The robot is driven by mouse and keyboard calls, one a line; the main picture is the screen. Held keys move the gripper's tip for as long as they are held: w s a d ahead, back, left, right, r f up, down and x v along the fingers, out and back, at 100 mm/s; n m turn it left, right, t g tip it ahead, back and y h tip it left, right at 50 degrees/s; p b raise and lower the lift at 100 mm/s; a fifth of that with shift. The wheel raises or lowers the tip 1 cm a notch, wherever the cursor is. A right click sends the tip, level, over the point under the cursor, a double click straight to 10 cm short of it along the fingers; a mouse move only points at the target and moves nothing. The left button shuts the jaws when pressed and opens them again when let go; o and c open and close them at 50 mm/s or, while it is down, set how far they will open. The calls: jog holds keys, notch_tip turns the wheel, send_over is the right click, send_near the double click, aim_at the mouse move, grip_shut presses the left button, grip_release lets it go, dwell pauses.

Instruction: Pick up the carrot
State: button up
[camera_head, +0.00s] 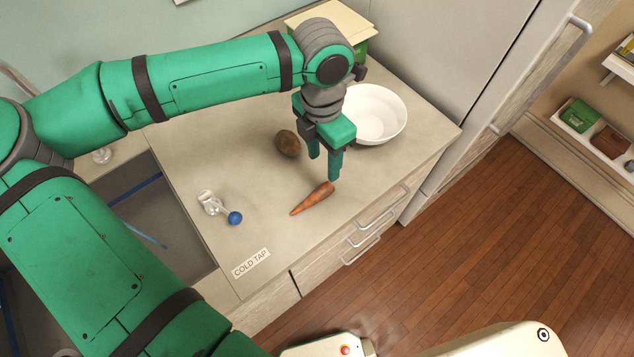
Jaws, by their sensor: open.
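The orange carrot (313,199) lies on the beige counter (215,160) close to its front edge, its thin tip toward the lower left. My gripper (324,168) points down just above and behind the carrot's thick end, with its two green fingers apart and nothing seen between them. From this view I cannot tell how high the fingertips are above the counter. The carrot is almost fully visible; a fingertip is close to its upper right end.
A brown potato-like item (288,143) lies left of my gripper. A white bowl (377,114) stands behind it to the right. A blue-knobbed tap (235,218) and a "COLD TAP" label (251,263) are to the left. A green box (357,45) is at the back.

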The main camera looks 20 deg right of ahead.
aim_at(325, 186)
jog(key=f, duration=0.2)
jog(key=s+f, duration=0.1)
jog(key=shift+a+f, duration=0.15)
jog(key=shift+f, duration=0.2)
jog(key=shift+s+d+f, duration=0.15)
jog(key=shift+f, duration=1.15)
jog(key=shift+s+d+f, duration=0.1)
jog(key=shift+f, duration=1.2)
jog(key=shift+c, duration=0.7)
jog(key=c, duration=1)
